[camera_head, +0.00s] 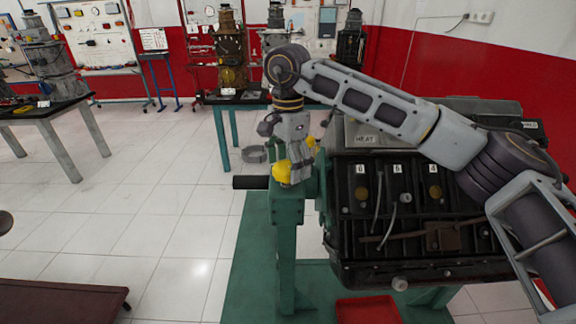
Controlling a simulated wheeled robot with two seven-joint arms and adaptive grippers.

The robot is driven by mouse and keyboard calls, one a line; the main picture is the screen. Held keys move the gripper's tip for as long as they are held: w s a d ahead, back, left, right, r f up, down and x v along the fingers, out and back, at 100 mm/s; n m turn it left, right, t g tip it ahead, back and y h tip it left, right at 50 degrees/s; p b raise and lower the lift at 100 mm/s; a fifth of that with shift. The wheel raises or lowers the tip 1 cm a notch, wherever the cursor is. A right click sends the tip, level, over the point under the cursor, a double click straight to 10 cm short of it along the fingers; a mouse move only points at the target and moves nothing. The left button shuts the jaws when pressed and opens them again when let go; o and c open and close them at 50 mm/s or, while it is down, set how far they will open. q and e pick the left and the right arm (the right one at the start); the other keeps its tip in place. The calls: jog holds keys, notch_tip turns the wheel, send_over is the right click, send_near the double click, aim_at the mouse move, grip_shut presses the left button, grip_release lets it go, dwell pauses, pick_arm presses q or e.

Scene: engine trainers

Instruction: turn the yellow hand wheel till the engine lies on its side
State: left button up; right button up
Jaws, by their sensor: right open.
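The black engine (352,245) hangs on a green stand (287,255) at the right of the head view. Its near face shows several small number labels, and its underside is clear of the floor. Yellow parts of the hand wheel (282,172) show at the left end of the engine, by the top of the green post. My right gripper (294,160) reaches down over the wheel and is open, with its fingers close around the yellow parts. The gripper hides much of the wheel, and I cannot tell whether they touch. My left gripper is out of view.
A dark bar (250,182) sticks out left of the post. A red tray (367,309) lies under the engine. Tables with other engines (229,48) stand at the back and a grey table (47,113) at the left. The tiled floor between is free.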

jog(key=shift+f, duration=0.25)
jog(key=c, duration=1)
